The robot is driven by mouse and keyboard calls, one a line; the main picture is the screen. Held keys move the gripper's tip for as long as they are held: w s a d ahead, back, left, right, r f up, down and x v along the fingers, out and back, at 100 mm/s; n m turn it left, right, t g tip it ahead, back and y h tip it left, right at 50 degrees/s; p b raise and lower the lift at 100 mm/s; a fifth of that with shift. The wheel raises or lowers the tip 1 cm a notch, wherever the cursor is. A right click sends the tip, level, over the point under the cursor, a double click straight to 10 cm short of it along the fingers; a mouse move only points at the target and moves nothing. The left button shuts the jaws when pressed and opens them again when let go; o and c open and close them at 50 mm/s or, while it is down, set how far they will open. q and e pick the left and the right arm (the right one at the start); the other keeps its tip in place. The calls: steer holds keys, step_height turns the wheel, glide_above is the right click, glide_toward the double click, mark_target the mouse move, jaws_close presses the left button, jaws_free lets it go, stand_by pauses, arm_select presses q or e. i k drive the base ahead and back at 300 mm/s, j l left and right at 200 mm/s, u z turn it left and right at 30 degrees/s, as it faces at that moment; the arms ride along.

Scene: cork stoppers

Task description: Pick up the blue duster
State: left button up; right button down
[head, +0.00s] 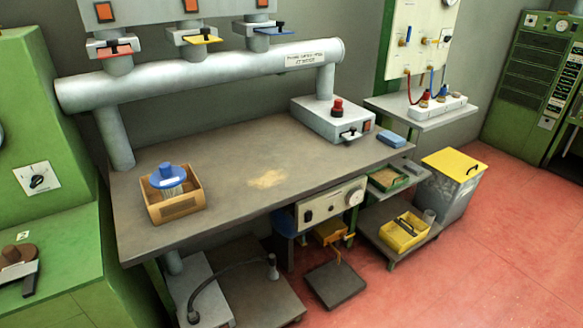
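Two blue things show in the head view, and I cannot tell for certain which is the blue duster. One (168,174) has a round blue top with a knob and pale strands below it. It sits upright in an open wooden box (178,211) at the left of the grey workbench (225,200). The other is a small flat blue block (391,139) lying near the bench's right end, beside the grey box with a red knob (333,120). Neither of my grippers is in view.
A patch of pale dust (267,179) lies mid-bench, with clear surface around it. A thick grey pipe (200,74) runs above the bench's back. A yellow-lidded bin (450,183) stands right. A yellow tray (404,232) is on a low shelf. Red floor (480,270) is open at front right.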

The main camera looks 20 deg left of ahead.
mark_target(394, 140)
steer(key=i+l+z, duration=0.3)
steer(key=i, duration=0.35)
steer(key=i+l+z, duration=0.35)
steer(key=i, duration=0.35)
steer(key=i+z, duration=0.3)
steer(key=i, duration=0.35)
steer(key=i+l+u, duration=0.1)
steer(key=i+u, duration=0.35)
steer(key=i+l+u, duration=0.2)
steer(key=i+u, duration=0.2)
steer(key=i+l+u, duration=0.45)
steer(key=k+j, duration=0.1)
